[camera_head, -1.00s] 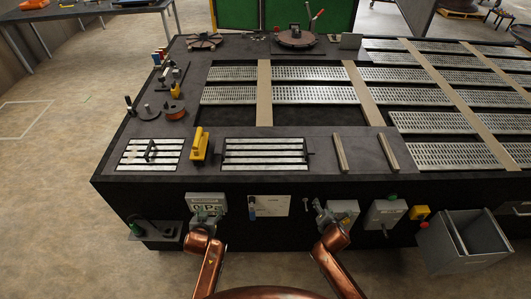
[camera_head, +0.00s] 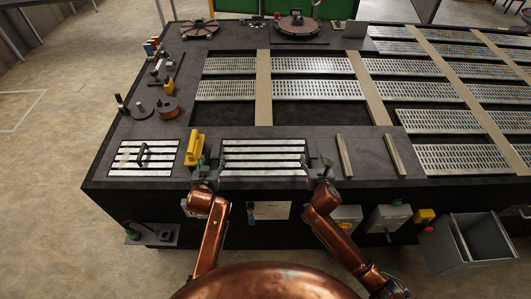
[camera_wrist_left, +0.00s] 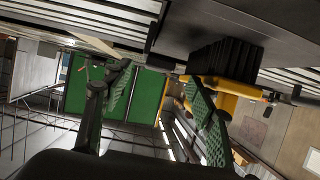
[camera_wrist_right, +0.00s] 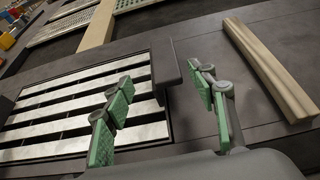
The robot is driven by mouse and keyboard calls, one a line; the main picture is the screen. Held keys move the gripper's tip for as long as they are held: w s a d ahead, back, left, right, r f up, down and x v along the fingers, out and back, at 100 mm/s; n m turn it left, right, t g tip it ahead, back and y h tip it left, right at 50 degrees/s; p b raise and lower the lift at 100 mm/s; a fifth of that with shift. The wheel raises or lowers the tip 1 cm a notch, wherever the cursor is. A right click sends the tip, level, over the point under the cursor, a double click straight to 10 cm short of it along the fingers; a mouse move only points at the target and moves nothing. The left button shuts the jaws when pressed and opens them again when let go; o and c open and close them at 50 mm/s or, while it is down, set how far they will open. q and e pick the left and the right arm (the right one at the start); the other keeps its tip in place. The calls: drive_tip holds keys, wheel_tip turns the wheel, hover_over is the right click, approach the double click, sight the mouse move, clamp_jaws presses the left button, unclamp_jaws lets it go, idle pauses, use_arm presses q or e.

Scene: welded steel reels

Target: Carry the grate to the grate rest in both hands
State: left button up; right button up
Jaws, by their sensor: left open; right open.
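The grate (camera_head: 263,158), a dark frame with pale slats, lies flat in the front of the table; it also shows in the right wrist view (camera_wrist_right: 75,122). My left gripper (camera_head: 207,166) is open beside its left end, near the yellow tool. In the left wrist view my left gripper (camera_wrist_left: 160,95) has its green-padded fingers apart. My right gripper (camera_head: 322,168) is open at the grate's right end. In the right wrist view my right gripper (camera_wrist_right: 160,95) has a dark handle (camera_wrist_right: 165,62) just beyond and between its fingers. Two pale bars (camera_head: 343,156), apparently the grate rest, lie to the right.
A yellow tool (camera_head: 194,150) stands close to my left gripper; it also shows in the left wrist view (camera_wrist_left: 238,86). A second slatted panel (camera_head: 125,160) lies further left. Reels (camera_head: 168,107) stand behind it. A grey bin (camera_head: 468,240) stands at the front right.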

sight(216, 150)
use_arm(q)
drive_tip(key=shift+w, duration=0.1)
use_arm(e)
drive_tip(key=shift+w, duration=0.1)
use_arm(q)
drive_tip(key=shift+d+r, duration=0.1)
drive_tip(key=shift+r, duration=0.05)
use_arm(e)
drive_tip(key=shift+s+d+r, duration=0.1)
drive_tip(key=shift+s+r, duration=0.1)
drive_tip(key=shift+s, duration=0.05)
use_arm(q)
drive_tip(key=shift+d, duration=0.15)
use_arm(e)
drive_tip(key=shift+d, duration=0.15)
use_arm(q)
drive_tip(key=shift+w+d, duration=0.1)
use_arm(e)
drive_tip(key=shift+w+d+f, duration=0.1)
drive_tip(key=shift+w, duration=0.05)
use_arm(q)
drive_tip(key=shift+x, duration=3.8)
use_arm(e)
drive_tip(key=shift+x, duration=3.8)
use_arm(q)
drive_tip(key=shift+c, duration=0.3)
use_arm(e)
drive_tip(key=shift+c, duration=0.3)
